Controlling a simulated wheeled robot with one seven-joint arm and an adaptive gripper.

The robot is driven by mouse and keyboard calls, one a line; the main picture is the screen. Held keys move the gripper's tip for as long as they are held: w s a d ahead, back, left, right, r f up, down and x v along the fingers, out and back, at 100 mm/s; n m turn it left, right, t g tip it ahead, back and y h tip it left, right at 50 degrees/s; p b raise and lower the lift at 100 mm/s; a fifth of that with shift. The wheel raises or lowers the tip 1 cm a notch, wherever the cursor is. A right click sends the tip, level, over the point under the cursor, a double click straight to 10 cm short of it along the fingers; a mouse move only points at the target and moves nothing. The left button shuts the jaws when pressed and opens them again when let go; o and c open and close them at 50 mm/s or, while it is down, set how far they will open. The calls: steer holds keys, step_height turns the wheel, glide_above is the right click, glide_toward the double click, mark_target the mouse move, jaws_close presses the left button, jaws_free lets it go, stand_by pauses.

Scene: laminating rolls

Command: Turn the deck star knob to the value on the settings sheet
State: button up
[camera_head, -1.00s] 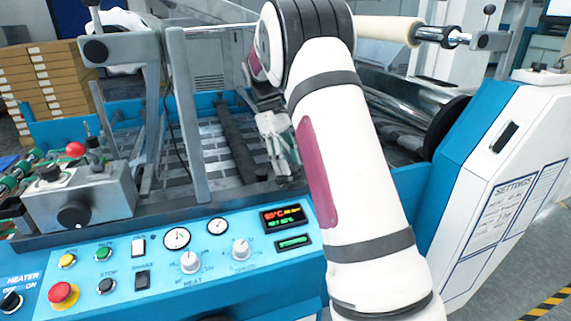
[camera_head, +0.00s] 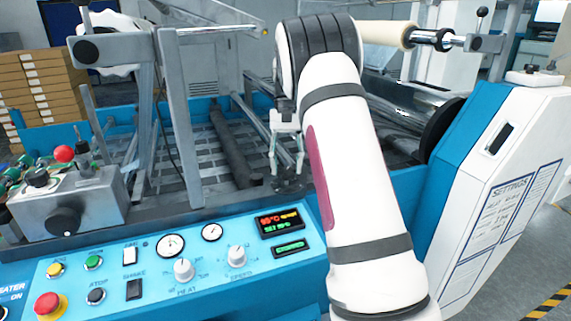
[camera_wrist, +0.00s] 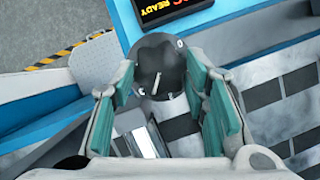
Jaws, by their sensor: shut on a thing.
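The deck star knob (camera_wrist: 155,52) is dark and lobed, with a light pointer line on its face and a small white mark beside it, in the wrist view. My gripper (camera_wrist: 159,72) has its two green-padded fingers on either side of the knob and is shut on it. In the head view my gripper (camera_head: 287,168) points down at the inner edge of the blue deck, and the knob is a small dark shape mostly hidden there. The settings sheet (camera_head: 500,215) is on the white side panel at right; its handwritten values are too small to read.
A blue control panel (camera_head: 120,265) with knobs, gauges, a red button (camera_head: 47,306) and a lit display (camera_head: 279,222) lies in front of the deck. A steel upright (camera_head: 178,120) stands left of my gripper. A dark roller (camera_head: 233,148) lies behind.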

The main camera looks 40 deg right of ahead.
steer(key=shift+s+f+m+t+y, duration=0.1)
steer(key=shift+m+t+y, duration=0.2)
steer(key=shift+m, duration=0.8)
steer(key=shift+s+f+m+t+y, duration=0.1)
steer(key=shift+m+t+y, duration=0.15)
steer(key=shift+m, duration=0.85)
steer(key=o, duration=1.2)
steer(key=shift+c, duration=0.2)
steer(key=shift+r, duration=0.15)
steer(key=shift+d+r, duration=0.1)
steer(key=v, duration=1.1)
steer(key=shift+d+r, duration=0.2)
steer(key=shift+r, duration=0.1)
